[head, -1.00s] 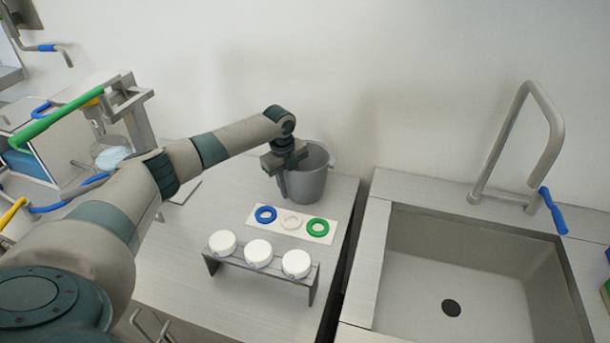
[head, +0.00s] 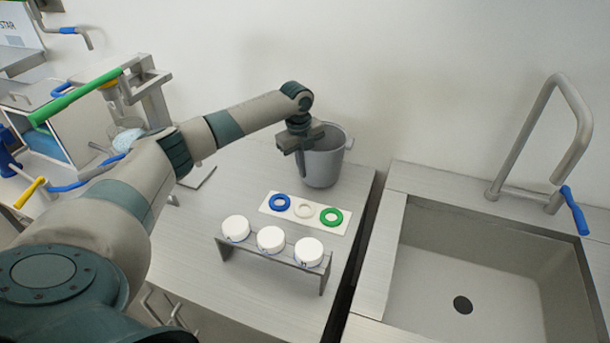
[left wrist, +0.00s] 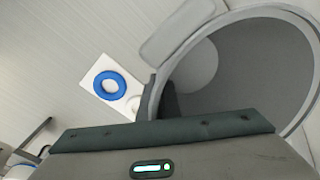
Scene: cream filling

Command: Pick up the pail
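The grey pail (head: 325,168) stands upright on the counter near the wall, behind the strip of coloured rings. In the left wrist view its round rim and dark inside (left wrist: 250,70) fill the right side. My left gripper (head: 301,158) is at the pail's left rim, pointing down. In the left wrist view its dark fingers (left wrist: 160,100) sit close together with the pail's wall between them, so it looks shut on the rim. The finger ends are partly hidden by the gripper body. My right gripper is not in view.
A white strip with blue, white and green rings (head: 305,211) lies in front of the pail. A metal rack (head: 287,262) with white-capped jars stands nearer. The sink (head: 490,262) and tap (head: 585,135) are to the right. Equipment (head: 60,125) stands left.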

